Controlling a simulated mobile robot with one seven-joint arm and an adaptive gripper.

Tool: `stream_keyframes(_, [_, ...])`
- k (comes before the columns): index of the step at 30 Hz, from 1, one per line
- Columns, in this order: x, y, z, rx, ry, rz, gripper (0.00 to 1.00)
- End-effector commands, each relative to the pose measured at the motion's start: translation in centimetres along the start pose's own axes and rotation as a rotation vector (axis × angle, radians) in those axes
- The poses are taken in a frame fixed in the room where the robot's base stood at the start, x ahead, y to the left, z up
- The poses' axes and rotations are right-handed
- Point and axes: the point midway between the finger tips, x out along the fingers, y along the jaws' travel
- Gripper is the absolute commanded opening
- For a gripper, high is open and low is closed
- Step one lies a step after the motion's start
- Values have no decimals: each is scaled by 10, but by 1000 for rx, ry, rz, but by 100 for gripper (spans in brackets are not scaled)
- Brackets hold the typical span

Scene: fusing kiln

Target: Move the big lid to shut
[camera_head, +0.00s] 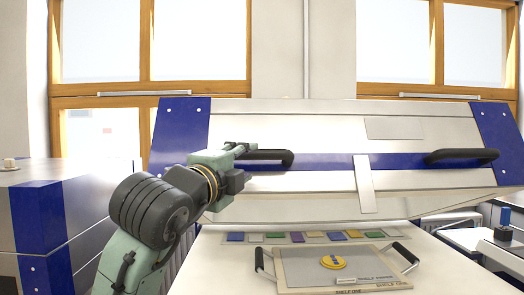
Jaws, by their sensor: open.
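The big lid (320,190) is a wide, pale panel with blue corners and a blue band. It is raised and tilted above the kiln bed, so the bed shows below its lower edge. It has a black left handle (272,157) and a black right handle (462,157). My gripper (243,150) is open at the left end of the left handle. It overlaps that end in the picture; I cannot tell whether the jaws are around the handle or touching it. My arm hides part of the lid's left side.
Below the lid lies a tray (299,281) with black handles and a yellow disc (333,262). A row of coloured tiles (296,237) lies behind it. A blue-and-white cabinet (38,230) stands at left, and a small bench (470,240) at right.

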Motion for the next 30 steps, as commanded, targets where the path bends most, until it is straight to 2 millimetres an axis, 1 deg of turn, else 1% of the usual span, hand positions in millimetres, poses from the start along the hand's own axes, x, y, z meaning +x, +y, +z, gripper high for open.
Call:
stream_keyframes(3, [23, -2, 0, -4, 2, 1, 41])
stream_keyframes(9, [61, -2, 0, -4, 1, 0, 41])
stream_keyframes(12, [75, -2, 1, -4, -1, -2, 41])
stream_keyframes(15, [84, -2, 0, -5, -1, -2, 41])
stream_keyframes(19, [89, -1, 1, -4, -2, -4, 41])
stream_keyframes(26, [90, -1, 1, -3, -2, -4, 41])
stream_keyframes(30, [89, -1, 1, -3, -2, -4, 33])
